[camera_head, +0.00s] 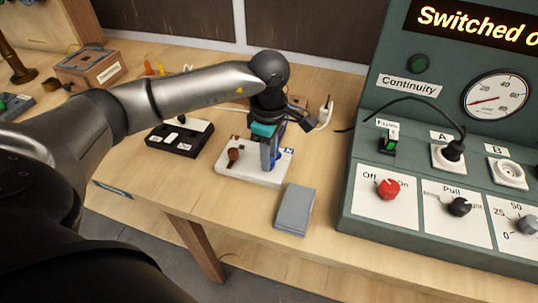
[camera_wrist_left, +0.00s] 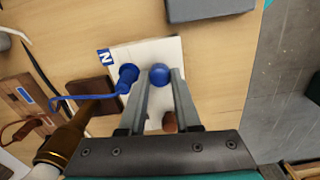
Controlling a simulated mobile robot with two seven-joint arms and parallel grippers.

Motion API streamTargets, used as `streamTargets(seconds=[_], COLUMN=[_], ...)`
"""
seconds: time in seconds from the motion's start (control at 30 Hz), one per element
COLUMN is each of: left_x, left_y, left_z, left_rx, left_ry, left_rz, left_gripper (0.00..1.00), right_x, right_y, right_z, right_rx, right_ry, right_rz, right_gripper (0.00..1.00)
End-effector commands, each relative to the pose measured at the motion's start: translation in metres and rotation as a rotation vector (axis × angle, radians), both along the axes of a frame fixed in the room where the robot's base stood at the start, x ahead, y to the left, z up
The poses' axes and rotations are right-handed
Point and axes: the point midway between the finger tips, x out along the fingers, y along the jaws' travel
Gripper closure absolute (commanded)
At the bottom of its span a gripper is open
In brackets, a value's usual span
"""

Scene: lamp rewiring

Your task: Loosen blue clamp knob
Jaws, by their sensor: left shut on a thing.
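The blue clamp knob (camera_wrist_left: 159,74) sits on a white terminal block (camera_wrist_left: 170,50). My left gripper (camera_wrist_left: 160,78) points down over the block with its fingertips on either side of the knob, shut on it. In the head view the left gripper (camera_head: 268,155) reaches down onto the white block (camera_head: 235,172), and its fingers hide the knob there. A second blue part with a blue wire (camera_wrist_left: 127,76) stands beside the knob, next to the blue N label (camera_wrist_left: 104,57). A brown knob (camera_head: 233,155) is at the block's other end. My right gripper is not in view.
A grey box (camera_head: 295,209) lies just in front of the block. The green test panel (camera_head: 440,228), with red and black knobs, stands on the right. Bare bench lies between box and front edge.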

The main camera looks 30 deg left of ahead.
Motion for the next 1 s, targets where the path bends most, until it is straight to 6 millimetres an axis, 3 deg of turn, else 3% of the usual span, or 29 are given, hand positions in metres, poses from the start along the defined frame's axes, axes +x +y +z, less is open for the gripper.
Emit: streamTargets(seconds=[1.0], left_x=[-0.0006], left_y=[0.0000], left_z=[0.0014], left_rx=[0.002], left_ry=[-0.001], left_rz=[0.966], left_gripper=[1.00], right_x=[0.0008], right_y=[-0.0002], right_z=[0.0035], right_rx=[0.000], right_ry=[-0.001], right_rz=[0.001], right_gripper=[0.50])
